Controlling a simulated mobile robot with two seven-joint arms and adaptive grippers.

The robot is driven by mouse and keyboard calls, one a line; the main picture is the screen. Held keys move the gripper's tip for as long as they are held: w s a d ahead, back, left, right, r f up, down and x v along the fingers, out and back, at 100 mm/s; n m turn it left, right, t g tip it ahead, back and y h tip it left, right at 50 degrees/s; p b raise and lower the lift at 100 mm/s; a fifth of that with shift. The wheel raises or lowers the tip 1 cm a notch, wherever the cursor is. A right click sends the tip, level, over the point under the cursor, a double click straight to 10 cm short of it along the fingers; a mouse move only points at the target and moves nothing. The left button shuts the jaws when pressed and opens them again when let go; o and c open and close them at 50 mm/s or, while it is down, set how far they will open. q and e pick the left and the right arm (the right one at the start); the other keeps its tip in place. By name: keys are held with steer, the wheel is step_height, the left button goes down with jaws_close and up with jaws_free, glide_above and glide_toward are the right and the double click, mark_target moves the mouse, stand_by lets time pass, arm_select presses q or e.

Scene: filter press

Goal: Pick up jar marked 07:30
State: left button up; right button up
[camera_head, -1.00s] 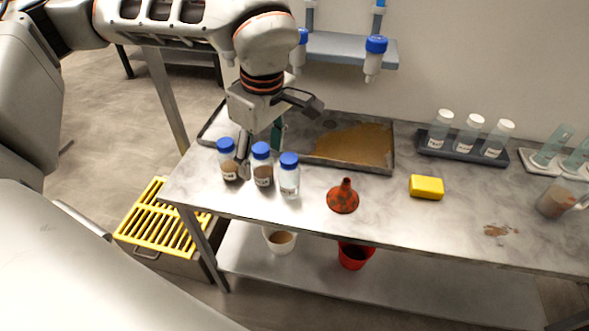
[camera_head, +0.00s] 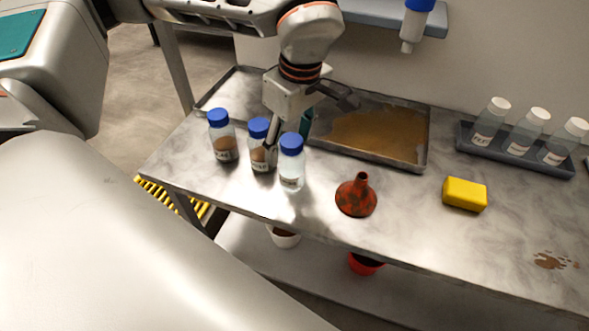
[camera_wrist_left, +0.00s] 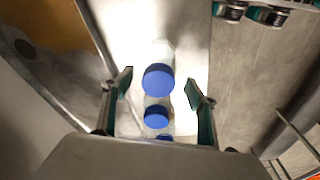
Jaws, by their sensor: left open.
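Three jars with blue lids stand in a row on the metal bench: a left jar (camera_head: 222,145) and a middle jar (camera_head: 259,158) with brown contents, and a paler right jar (camera_head: 291,170). Each has a white label, too small to read surely, so I cannot tell which is marked 07:30. My left gripper (camera_head: 289,130) is open just behind the row, one finger beside the middle and right jars. In the left wrist view, the largest blue lid (camera_wrist_left: 158,80) lies between the open fingers, with two lids below it. No grip shows. My right gripper is not in view.
Behind the jars is a shallow tray (camera_head: 424,150) with brown residue. To the right are a rusty red funnel (camera_head: 356,197), a yellow sponge (camera_head: 465,194) and a rack (camera_head: 480,151) with several white-capped bottles. The bench front between funnel and sponge is clear.

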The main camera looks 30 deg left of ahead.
mark_target(289, 165)
arm_select(q)
steer(key=shift+f, duration=0.45)
steer(key=f, duration=0.6)
steer(key=shift+w+a+f+b, duration=0.2)
steer(key=shift+f+b, duration=0.1)
steer(key=shift+f, duration=0.1)
steer(key=c, duration=1.3)
steer(key=shift+r, duration=0.2)
